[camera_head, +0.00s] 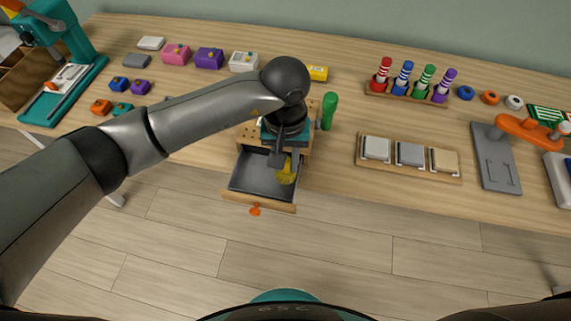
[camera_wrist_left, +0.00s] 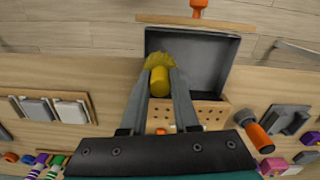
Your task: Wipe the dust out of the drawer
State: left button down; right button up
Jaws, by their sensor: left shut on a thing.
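The drawer (camera_head: 252,182) is pulled open from a wooden box with a perforated top (camera_wrist_left: 205,112) on the workbench. Its inside is dark grey and its wooden front has an orange knob (camera_head: 255,210). It also shows in the left wrist view (camera_wrist_left: 208,62). My left gripper (camera_head: 284,160) is shut on a yellow brush (camera_head: 287,175), whose handle (camera_wrist_left: 160,82) is between the fingers. The yellow bristles (camera_wrist_left: 155,61) are over the drawer's right side in the head view; I cannot tell whether they touch the bottom. I cannot make out any dust.
A green handle (camera_head: 329,108) stands right of the box. An orange and black tool (camera_wrist_left: 253,130) is close to the box's other side. A rack of sanding-block-like pieces (camera_head: 408,155) lies to the right. Clear floor (camera_head: 330,250) lies in front of the bench (camera_head: 335,165).

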pick_arm(q)
notch_tip(320, 180, up, 3)
jog(key=shift+r+p, duration=0.15)
jog(key=shift+p, duration=0.55)
jog(key=shift+r, duration=0.3)
